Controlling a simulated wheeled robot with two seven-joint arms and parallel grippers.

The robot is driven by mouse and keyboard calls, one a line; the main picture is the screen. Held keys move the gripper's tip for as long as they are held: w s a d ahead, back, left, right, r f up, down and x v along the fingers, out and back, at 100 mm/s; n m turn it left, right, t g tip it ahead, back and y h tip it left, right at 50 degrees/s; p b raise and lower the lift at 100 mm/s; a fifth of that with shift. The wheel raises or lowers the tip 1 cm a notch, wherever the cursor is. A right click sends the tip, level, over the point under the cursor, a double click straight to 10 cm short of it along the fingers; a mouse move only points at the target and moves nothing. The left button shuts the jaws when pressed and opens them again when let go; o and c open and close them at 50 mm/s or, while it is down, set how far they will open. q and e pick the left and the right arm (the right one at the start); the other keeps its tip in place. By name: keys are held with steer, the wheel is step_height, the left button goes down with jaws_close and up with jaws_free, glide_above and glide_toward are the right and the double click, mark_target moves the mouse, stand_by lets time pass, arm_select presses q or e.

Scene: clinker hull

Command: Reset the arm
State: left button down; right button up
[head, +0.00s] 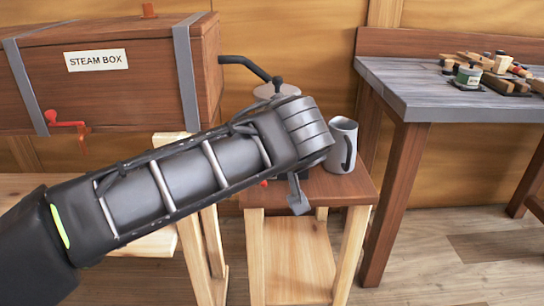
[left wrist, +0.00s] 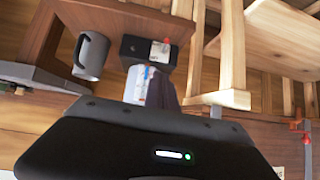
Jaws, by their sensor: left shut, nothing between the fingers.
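My left arm comes in from the left in the head view and reaches across the middle, in front of the small wooden stand. My left gripper (head: 298,195) points down in front of the stand's top, shut and empty. In the left wrist view, its dark fingers (left wrist: 168,92) show beyond the black wrist housing, beside a white container with blue and red marks (left wrist: 137,86). I cannot tell whether they touch it. My right gripper is in neither view.
The small stand (head: 355,187) holds a grey mug (head: 342,146) and a black labelled box (left wrist: 145,48). The wooden steam box (head: 115,95), with a red handle (head: 68,124), is at left. A grey-topped workbench (head: 430,95) with tools is at right. Floor between is clear.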

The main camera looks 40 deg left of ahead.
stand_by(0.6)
